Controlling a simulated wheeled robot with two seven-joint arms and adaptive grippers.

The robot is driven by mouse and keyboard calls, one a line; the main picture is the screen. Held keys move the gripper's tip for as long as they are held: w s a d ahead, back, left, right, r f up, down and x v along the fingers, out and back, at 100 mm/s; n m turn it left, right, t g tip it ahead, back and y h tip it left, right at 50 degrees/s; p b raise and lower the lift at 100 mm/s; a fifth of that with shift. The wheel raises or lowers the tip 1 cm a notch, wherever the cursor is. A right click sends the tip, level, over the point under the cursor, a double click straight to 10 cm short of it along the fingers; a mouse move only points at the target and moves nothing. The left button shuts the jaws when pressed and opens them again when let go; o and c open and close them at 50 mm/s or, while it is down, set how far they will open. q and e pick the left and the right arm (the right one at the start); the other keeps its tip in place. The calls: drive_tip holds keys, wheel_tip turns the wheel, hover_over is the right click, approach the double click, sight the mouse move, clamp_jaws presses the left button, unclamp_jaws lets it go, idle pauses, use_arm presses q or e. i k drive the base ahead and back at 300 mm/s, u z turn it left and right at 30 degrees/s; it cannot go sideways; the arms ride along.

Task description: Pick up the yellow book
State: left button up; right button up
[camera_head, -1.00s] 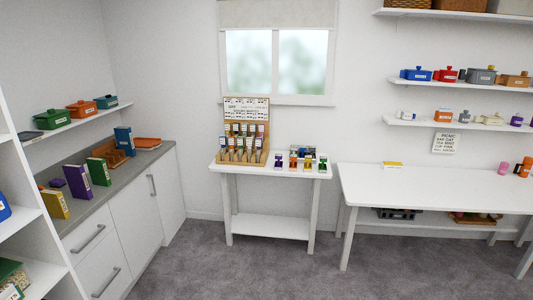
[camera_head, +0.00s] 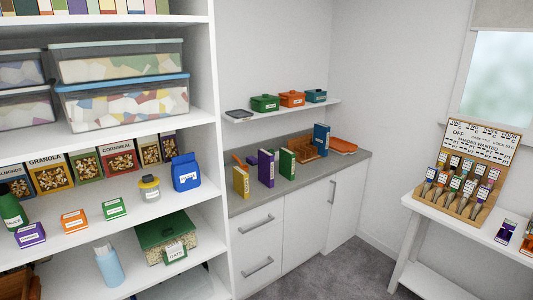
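The yellow book (camera_head: 241,182) stands upright on the grey counter (camera_head: 300,187), at its near left end beside the white shelf unit. A purple book (camera_head: 266,167) and a green book (camera_head: 287,163) stand to its right, apart from it. Neither of my grippers shows in the head view.
A tall white shelf unit (camera_head: 226,150) stands left of the counter, holding bins and boxes. A blue book (camera_head: 321,140) and an orange rack (camera_head: 308,149) are farther back. White drawers (camera_head: 257,235) are below. A small table (camera_head: 470,232) is at right; grey floor lies between.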

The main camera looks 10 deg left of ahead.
sight(241, 178)
drive_tip(key=u, duration=0.3)
drive_tip(key=i, duration=0.35)
drive_tip(key=z, duration=0.1)
drive_tip(key=k, duration=0.4)
drive_tip(key=z, duration=0.95)
drive_tip(key=i, duration=1.35)
drive_tip(key=u, duration=1.25)
drive_tip(key=i, duration=0.8)
drive_tip(key=u, duration=0.9)
